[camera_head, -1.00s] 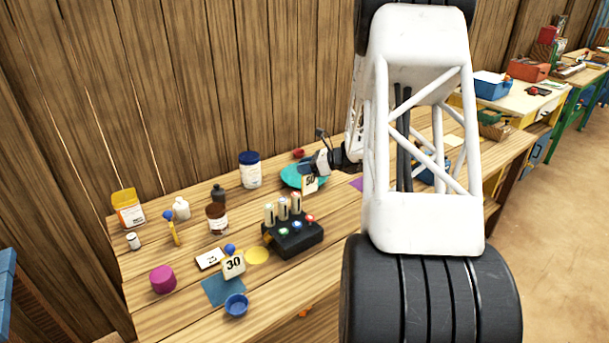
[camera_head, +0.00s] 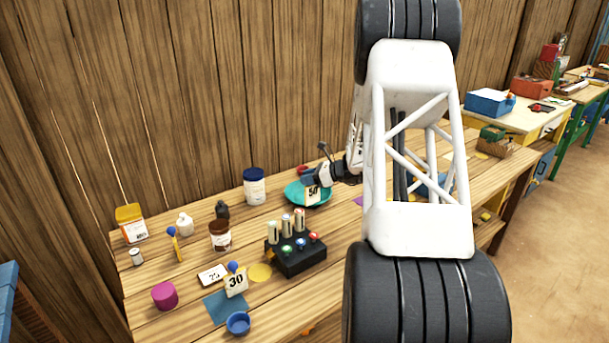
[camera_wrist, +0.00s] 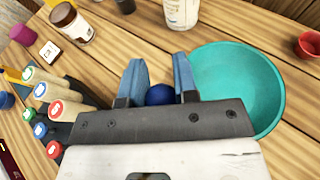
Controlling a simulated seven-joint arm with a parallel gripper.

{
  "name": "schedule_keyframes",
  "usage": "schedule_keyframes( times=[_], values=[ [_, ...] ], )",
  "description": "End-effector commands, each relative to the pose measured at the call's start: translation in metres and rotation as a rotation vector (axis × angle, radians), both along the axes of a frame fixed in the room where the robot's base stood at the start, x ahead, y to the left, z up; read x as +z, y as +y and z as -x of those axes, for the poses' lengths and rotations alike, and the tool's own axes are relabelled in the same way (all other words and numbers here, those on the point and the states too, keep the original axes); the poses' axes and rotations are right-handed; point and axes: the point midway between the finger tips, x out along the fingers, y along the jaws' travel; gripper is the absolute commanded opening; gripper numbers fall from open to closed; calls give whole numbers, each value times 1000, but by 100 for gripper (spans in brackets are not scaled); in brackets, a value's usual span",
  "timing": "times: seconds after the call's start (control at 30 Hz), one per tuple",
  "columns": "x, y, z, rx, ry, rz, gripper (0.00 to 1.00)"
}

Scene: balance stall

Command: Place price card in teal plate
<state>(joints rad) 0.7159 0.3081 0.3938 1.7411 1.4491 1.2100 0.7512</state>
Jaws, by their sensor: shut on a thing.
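My gripper (camera_head: 316,178) is shut on the blue ball knob of the price card marked 50 (camera_head: 312,195). The card hangs upright below the fingers and overlaps the front of the teal plate (camera_head: 293,192) in the head view. In the wrist view, the blue knob (camera_wrist: 160,95) sits between the blue fingertips (camera_wrist: 160,82); the card itself is hidden there. The teal plate (camera_wrist: 245,85) lies just right of the fingers, its left rim partly behind the right finger. I cannot tell whether the card touches the plate.
A black block with upright cylinders and coloured buttons (camera_head: 297,262) stands front-left of the plate. A second card marked 30 (camera_head: 236,284) stands near a blue cup (camera_head: 238,322). A white jar with a blue lid (camera_head: 255,187) and a small red cup (camera_wrist: 308,45) flank the plate.

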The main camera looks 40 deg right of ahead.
Motion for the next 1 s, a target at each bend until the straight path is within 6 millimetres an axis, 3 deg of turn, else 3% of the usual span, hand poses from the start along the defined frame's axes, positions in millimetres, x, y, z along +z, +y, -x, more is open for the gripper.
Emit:
schedule_keyframes(
  times=[0.63,1.0],
  values=[
    [-9,-44,-78,-1,0,0,0],
    [-10,-53,-96,-1,0,0,0]
  ],
)
